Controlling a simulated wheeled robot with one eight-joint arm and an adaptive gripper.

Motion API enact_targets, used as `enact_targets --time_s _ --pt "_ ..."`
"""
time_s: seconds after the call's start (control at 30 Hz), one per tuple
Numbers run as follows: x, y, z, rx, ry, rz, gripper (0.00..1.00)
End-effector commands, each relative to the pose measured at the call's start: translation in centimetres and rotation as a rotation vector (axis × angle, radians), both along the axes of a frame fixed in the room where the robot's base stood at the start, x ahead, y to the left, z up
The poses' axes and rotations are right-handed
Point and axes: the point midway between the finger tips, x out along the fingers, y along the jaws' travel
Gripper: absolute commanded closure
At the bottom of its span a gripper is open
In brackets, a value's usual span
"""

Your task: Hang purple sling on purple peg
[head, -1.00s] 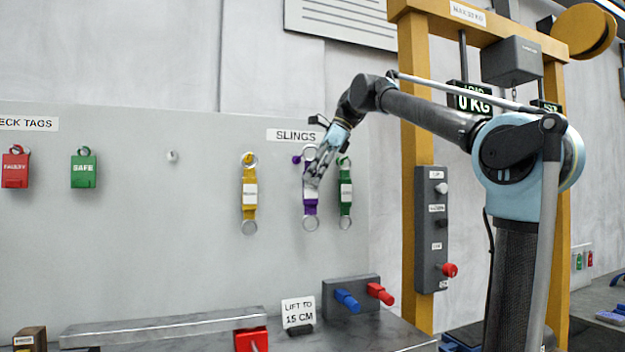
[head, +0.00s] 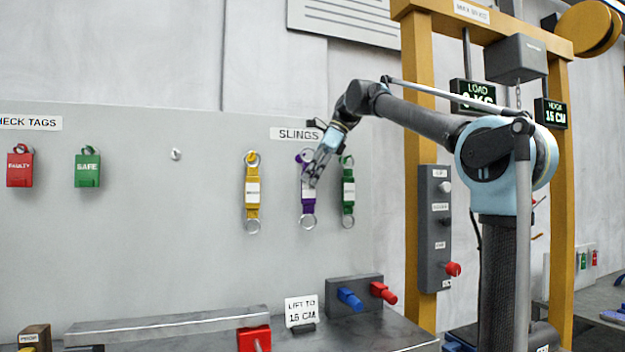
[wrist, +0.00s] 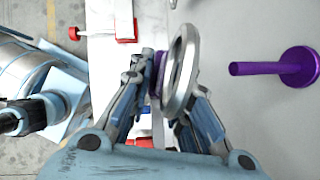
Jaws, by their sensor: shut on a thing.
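The purple sling (head: 308,203) hangs upright from my gripper (head: 317,172) in the head view, between the yellow and green slings, with a metal ring at each end. In the wrist view my gripper (wrist: 163,98) is shut on the sling's purple strap (wrist: 157,75) just by its upper ring (wrist: 194,72). The purple peg (wrist: 299,67) sticks out from the board at the right of the wrist view, its tip facing the ring. A gap shows between ring and peg tip. In the head view the peg (head: 299,158) is partly covered by the ring.
A yellow sling (head: 252,193) hangs to the left and a green sling (head: 348,192) close to the right. A bare peg (head: 176,154) is further left. The yellow frame (head: 424,120) with its control box (head: 434,228) stands at the right. A bench lies below.

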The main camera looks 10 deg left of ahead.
Motion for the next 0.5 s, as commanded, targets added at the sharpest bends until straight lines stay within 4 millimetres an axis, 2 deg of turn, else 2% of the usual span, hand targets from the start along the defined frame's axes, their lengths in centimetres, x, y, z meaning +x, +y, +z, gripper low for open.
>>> enact_targets --time_s 0.5 --pt "2.1 1.3 -0.2 0.000 0.000 0.000 1.00"
